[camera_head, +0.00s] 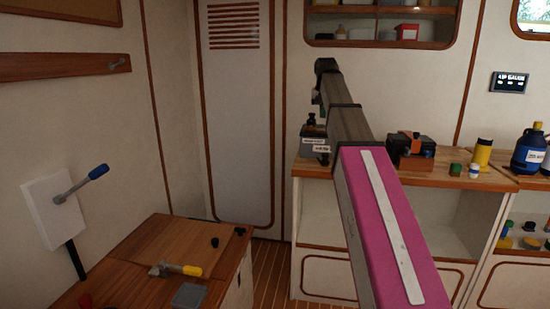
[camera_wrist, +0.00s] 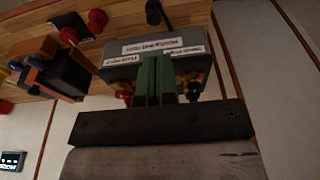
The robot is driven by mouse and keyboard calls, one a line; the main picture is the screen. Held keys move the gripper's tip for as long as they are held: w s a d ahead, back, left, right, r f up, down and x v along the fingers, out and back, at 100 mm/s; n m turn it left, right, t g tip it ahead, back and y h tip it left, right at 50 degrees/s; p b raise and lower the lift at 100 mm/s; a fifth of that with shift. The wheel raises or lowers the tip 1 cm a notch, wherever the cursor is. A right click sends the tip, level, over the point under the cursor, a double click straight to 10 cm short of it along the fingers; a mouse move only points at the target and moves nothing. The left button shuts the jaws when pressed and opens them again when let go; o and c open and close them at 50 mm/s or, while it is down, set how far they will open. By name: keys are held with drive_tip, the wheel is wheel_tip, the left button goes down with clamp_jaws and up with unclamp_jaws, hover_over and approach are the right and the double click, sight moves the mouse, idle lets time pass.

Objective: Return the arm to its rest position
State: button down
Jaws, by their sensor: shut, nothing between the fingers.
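My arm reaches up and away from the lower right of the head view, with a magenta link nearest. My gripper (camera_wrist: 156,65) shows in the wrist view as two green fingers pressed together with nothing between them. In the head view I cannot make out its fingers; the arm seems to hide them. Beyond the fingers in the wrist view is a grey box (camera_wrist: 187,40) with white labels, which also shows in the head view (camera_head: 312,130) on the bench left of my arm. I cannot tell whether the fingers touch it.
The wooden bench (camera_head: 460,180) carries an orange and black device (camera_head: 411,147), a yellow cup (camera_head: 481,153) and a blue jug (camera_head: 529,150). At left, a wooden counter (camera_head: 125,262) holds a yellow-handled valve (camera_head: 178,270). A blue-handled lever (camera_head: 82,184) sticks out from the left wall.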

drive_tip(key=s+f, duration=0.3)
drive_tip(key=f, duration=1.5)
drive_tip(key=s+f, duration=0.8)
drive_tip(key=f, duration=0.4)
drive_tip(key=s+f+n+g, duration=0.1)
drive_tip(key=s+f, duration=0.7)
drive_tip(key=f, duration=0.4)
drive_tip(key=s+f+n+g, duration=0.1)
drive_tip(key=s+f, duration=0.7)
drive_tip(key=f, duration=0.3)
drive_tip(key=shift+f, duration=0.4)
